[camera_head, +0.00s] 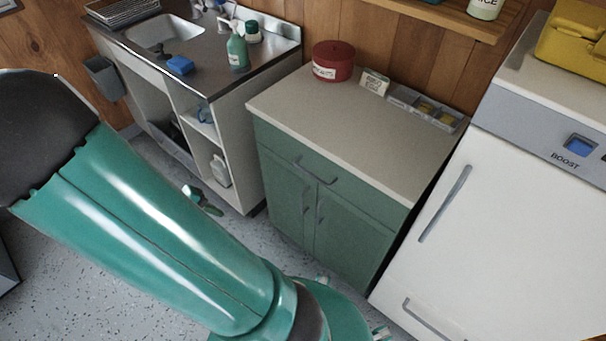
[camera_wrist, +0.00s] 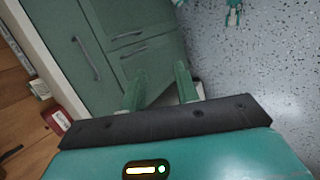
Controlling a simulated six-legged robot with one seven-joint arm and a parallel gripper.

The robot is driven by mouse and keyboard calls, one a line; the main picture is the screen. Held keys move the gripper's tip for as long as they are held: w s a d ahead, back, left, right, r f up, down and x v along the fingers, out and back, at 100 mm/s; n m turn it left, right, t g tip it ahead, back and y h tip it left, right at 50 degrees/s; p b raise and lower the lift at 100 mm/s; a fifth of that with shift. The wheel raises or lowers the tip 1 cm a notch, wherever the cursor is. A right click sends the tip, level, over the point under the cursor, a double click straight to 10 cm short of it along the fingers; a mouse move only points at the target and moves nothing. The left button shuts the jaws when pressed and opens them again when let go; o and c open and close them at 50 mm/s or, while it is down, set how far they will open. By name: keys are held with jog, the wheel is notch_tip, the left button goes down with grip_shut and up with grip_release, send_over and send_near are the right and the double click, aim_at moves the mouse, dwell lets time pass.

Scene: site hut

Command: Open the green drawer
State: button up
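The green drawer (camera_head: 333,177) is the top front of a green cabinet under a pale worktop. It looks closed, flush with the cabinet. Its grey bar handle (camera_head: 315,172) shows in the head view and, at a slant, in the wrist view (camera_wrist: 86,58). In the wrist view my gripper (camera_wrist: 161,78) has its two green fingers apart with nothing between them. The fingers point toward the cabinet front; the drawer handle lies to their left, apart from them. In the head view my arm hides the floor at lower left and most of my gripper.
Two green doors with upright handles (camera_head: 306,201) lie below the drawer. A red tin (camera_head: 333,61) and a grey divided tray (camera_head: 426,108) stand on the worktop. A white appliance (camera_head: 505,210) stands close at right, a sink unit (camera_head: 230,130) at left. Speckled floor (camera_wrist: 255,65) is open.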

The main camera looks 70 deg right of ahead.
jog(key=s+d+f+m+g+h, duration=0.1)
jog(key=s+d+f+g+h, duration=0.35)
jog(key=d, duration=0.45)
jog(key=g+h, duration=0.2)
send_near(314, 176)
jog(key=x, duration=1)
jog(key=shift+d+f, duration=0.1)
jog(key=shift+f, duration=0.15)
grip_shut()
